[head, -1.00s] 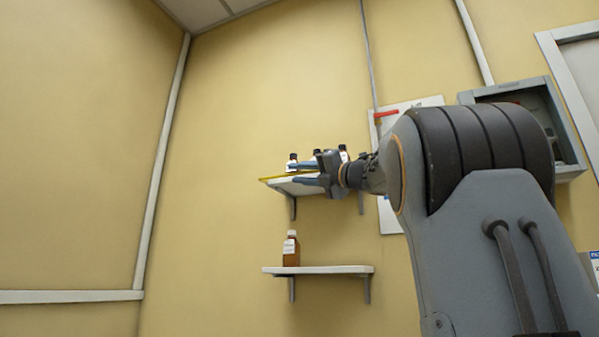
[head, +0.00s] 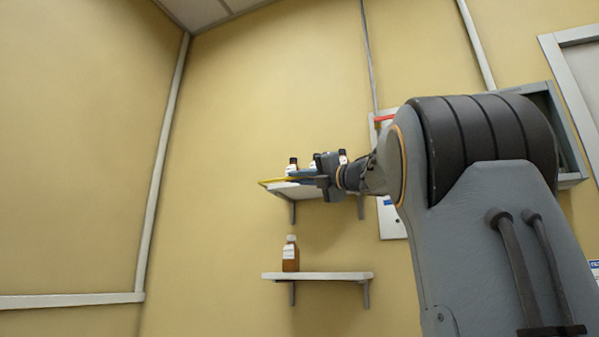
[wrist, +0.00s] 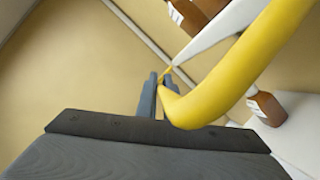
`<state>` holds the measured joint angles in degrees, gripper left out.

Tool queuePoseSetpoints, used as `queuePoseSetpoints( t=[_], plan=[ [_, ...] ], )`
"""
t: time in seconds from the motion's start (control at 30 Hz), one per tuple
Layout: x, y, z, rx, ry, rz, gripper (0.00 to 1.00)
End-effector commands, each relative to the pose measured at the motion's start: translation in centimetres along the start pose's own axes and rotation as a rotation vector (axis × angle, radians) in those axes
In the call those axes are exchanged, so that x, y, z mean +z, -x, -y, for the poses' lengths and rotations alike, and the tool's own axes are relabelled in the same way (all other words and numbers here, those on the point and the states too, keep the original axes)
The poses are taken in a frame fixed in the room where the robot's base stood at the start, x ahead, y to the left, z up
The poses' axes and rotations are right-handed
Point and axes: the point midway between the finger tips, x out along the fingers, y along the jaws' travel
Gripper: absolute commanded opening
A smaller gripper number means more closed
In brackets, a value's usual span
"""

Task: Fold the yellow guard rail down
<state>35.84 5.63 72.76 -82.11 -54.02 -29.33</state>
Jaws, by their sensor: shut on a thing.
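The yellow guard rail (wrist: 232,72) crosses the right half of the wrist view as a thick bent bar, close to the camera. In the head view the rail (head: 269,181) shows as a thin yellow line along the front left edge of the upper shelf (head: 308,190). My gripper (head: 306,177) is at the front of that shelf, its fingers pointing left. In the wrist view my gripper (wrist: 155,95) has its fingers close together beside the rail's bend, shut on the rail. The exact contact is partly hidden behind the rail.
A brown bottle (head: 290,255) stands on the lower shelf (head: 318,276). A red-handled white panel (head: 392,215) and a grey wall box (head: 560,125) are to the right. The left wall is clear.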

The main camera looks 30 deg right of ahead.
Motion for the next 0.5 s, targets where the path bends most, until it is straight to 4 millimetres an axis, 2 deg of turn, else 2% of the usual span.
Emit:
queuePoseSetpoints(
  t=[0.13,0.5],
  plan=[
    [0.41,-0.10,-0.73,-0.026,-0.062,0.000,0.00],
    [0.77,-0.24,-1.04,-0.074,-0.178,0.001,0.00]
  ],
)
